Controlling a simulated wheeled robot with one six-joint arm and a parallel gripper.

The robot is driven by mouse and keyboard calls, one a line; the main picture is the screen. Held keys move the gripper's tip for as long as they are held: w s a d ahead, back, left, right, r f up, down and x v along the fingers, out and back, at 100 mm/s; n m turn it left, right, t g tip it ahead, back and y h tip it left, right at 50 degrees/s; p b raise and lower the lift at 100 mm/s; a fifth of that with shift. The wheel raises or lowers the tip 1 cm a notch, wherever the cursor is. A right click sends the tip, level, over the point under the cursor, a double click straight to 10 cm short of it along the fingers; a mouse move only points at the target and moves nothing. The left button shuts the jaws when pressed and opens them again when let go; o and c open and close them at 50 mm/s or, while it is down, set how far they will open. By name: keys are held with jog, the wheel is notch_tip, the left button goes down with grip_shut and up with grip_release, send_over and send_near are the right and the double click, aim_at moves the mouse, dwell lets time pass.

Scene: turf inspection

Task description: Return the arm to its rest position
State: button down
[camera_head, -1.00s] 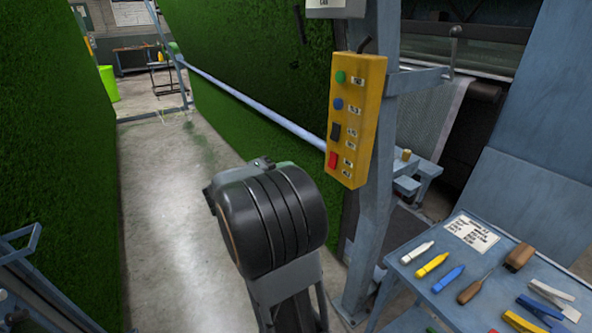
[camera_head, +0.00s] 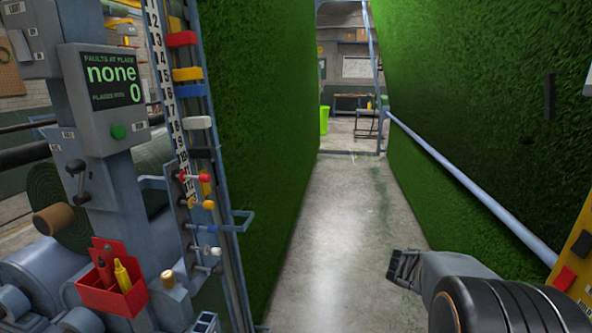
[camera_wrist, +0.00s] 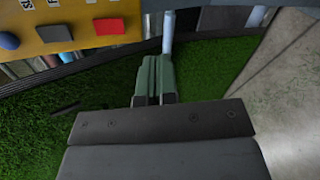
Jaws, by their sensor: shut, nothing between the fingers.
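My gripper shows in the wrist view (camera_wrist: 154,82) with its two green-grey fingers together and nothing between them. Turf and concrete floor lie beyond the fingers there. In the head view, my arm (camera_head: 505,305) is at the lower right, a dark rounded joint with a grey link reaching left to a dark end piece over the walkway. The gripper's fingers cannot be made out in that view. The yellow control box (camera_wrist: 70,28) is at the upper left of the wrist view, close by the gripper and apart from it.
A blue-grey rail (camera_head: 465,182) runs along the right turf wall (camera_head: 470,80). On the left stand a post with a fault display (camera_head: 113,85), a red tool holder (camera_head: 112,292) and a numbered rack of coloured pegs. The concrete walkway (camera_head: 330,230) between the turf walls is clear.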

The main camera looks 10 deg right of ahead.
jog(key=s+a+f+t+y, duration=0.1)
jog(key=a+f+t+y, duration=0.1)
jog(key=a+f+y, duration=0.3)
jog(key=s+a+f+t+y, duration=0.1)
jog(key=a+y, duration=0.2)
jog(key=a, duration=0.5)
jog(key=a+r+t+y, duration=0.1)
jog(key=a+t+y, duration=0.2)
jog(key=a, duration=0.4)
jog(key=s+a+r+n+t+y, duration=0.1)
jog(key=a+r+t+y, duration=0.1)
jog(key=a, duration=0.6)
jog(key=shift+s+t+y, duration=0.25)
jog(key=shift+t+y, duration=0.25)
jog(key=shift+t, duration=0.1)
jog(key=shift+r, duration=0.1)
